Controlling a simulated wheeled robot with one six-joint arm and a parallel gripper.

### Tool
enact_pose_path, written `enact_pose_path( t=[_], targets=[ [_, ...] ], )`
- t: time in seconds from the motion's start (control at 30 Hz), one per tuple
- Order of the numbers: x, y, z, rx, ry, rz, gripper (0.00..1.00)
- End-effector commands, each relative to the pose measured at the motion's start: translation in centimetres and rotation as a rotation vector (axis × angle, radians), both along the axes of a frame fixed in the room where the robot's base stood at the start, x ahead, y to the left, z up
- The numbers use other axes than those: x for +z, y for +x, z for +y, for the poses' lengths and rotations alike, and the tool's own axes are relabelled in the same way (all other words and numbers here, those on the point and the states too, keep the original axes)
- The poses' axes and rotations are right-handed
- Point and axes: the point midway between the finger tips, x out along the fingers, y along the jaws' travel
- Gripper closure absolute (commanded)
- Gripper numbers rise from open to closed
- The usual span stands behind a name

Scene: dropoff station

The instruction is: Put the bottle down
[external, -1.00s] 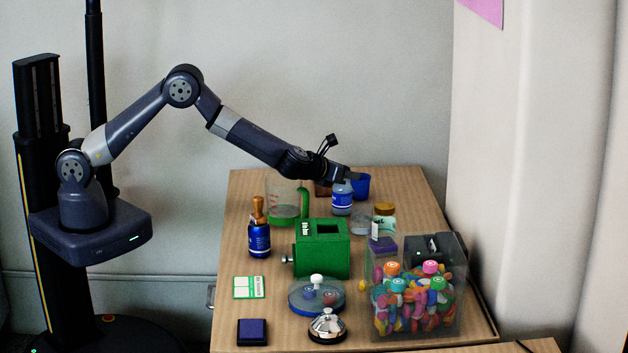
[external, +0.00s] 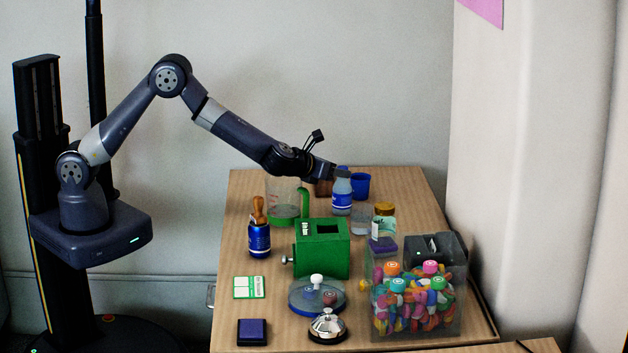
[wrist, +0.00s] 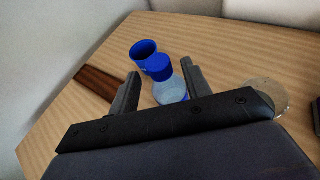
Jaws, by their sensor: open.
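The bottle (external: 342,197), clear with a blue label and a grey-blue cap, stands upright on the wooden table (external: 408,190) toward the back. My gripper (external: 331,170) is open, just left of the bottle's cap in the external view. In the wrist view the two fingers of my gripper (wrist: 162,78) are spread apart with clear space at the bottle's sides.
A blue cup (external: 361,186) stands right behind the bottle. A clear measuring jug (external: 284,207) with green handle is to its left.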

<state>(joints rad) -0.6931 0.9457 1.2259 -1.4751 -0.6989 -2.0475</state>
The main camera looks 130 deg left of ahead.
Motion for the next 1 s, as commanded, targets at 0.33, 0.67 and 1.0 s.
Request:
enact_pose_path(
  t=[0.33,0.67,1.0],
  targets=[
    [2.2,-0.6,-5.4,-0.002,0.000,0.000,0.54],
    [2.6,-0.7,-6.3,0.000,-0.001,0.000,0.54],
    [2.1,-0.6,-5.2,0.001,-0.001,0.002,0.54]
  ],
)
